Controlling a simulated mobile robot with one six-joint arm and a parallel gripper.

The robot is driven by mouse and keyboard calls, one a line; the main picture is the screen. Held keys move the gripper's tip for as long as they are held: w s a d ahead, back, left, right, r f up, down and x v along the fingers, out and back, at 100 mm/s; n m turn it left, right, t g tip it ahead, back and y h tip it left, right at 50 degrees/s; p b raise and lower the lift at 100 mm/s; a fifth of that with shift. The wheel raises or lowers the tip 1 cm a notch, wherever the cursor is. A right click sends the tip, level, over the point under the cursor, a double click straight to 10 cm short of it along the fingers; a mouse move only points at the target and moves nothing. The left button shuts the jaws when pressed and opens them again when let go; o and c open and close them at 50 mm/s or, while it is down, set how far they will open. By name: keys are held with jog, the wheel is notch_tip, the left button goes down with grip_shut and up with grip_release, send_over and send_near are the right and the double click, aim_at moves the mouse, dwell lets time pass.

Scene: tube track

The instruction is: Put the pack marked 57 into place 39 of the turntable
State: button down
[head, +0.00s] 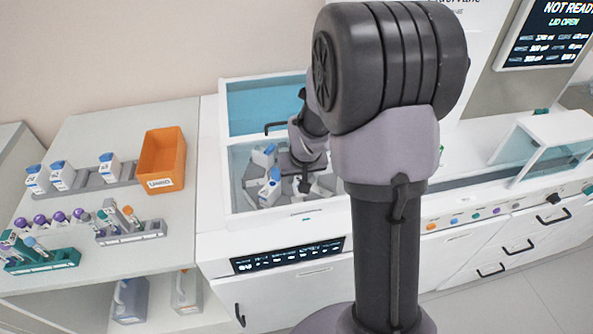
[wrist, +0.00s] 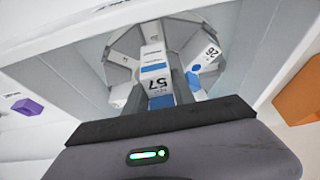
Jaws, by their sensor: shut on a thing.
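My gripper (wrist: 160,92) is shut on the white and blue pack marked 57 (wrist: 158,82), seen between the two dark fingers in the wrist view. The grey turntable (wrist: 118,72) lies around and beyond the pack, inside a white-walled well. Another pack, with a blue part and a number that looks like 26 (wrist: 208,55), stands in the turntable to the right of the held pack. In the head view my gripper reaches down into the open well, largely hidden by my arm. Place number 39 cannot be read, and I cannot tell whether the held pack touches the turntable.
The well has a raised bluish lid (head: 262,105) behind it and white walls close around. On the left bench are an orange bin (head: 162,160), a grey rack with several white packs (head: 62,176), and tube racks (head: 130,232). A screen (head: 550,30) reads LID OPEN.

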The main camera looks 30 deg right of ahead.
jog(key=shift+f+b, duration=1.6)
jog(key=shift+f, duration=1)
jog(key=shift+b, duration=0.4)
jog(key=shift+f+b, duration=0.6)
jog(key=shift+f, duration=0.1)
jog(key=shift+f+b, duration=0.6)
jog(key=shift+b, duration=0.1)
jog(key=shift+f, duration=0.1)
jog(key=c, duration=1)
grip_release()
